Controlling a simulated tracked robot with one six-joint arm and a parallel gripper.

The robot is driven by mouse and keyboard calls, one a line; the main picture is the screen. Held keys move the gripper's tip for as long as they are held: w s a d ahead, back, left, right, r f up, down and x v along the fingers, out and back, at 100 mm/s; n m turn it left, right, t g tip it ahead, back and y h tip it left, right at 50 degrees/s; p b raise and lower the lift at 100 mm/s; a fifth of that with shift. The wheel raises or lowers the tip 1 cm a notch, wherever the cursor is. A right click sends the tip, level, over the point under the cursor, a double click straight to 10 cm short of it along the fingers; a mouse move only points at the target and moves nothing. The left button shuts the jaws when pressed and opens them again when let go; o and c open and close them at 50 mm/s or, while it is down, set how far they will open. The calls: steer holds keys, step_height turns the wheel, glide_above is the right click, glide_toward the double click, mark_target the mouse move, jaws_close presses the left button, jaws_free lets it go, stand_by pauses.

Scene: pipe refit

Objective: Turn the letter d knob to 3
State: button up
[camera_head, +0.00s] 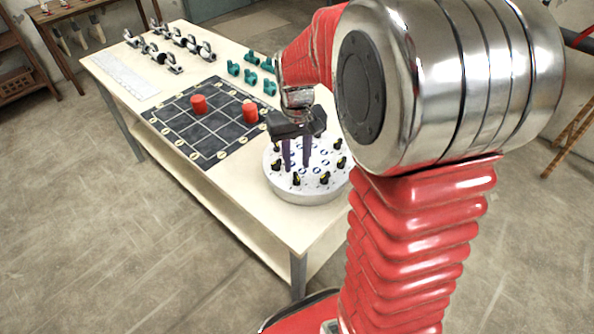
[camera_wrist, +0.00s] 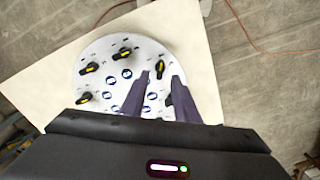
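A round white knob panel (camera_head: 308,191) stands near the front corner of the table. Several black knobs with yellow pointers ring its top, such as one knob (camera_head: 296,179) at the near edge. Several knobs also show in the wrist view, one of them a knob (camera_wrist: 122,54) at the top. The letters and numbers are too small to read, so I cannot tell which knob is d. My gripper (camera_head: 297,167) is above the panel, pointing down. In the wrist view its two purple fingers (camera_wrist: 162,76) are apart with a gap between them. A dark knob shows partly beside the right finger.
The pale table (camera_head: 215,203) also holds a black grid board (camera_head: 205,122) with two red cylinders (camera_head: 199,104), several green fittings (camera_head: 250,77) and several metal clamps (camera_head: 176,46). A white sheet (camera_head: 125,76) lies at the left. Floor is open around the table.

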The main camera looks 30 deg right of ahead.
mark_target(297, 175)
steer(key=shift+f, duration=2.4)
steer(key=shift+c, duration=0.5)
jaws_close()
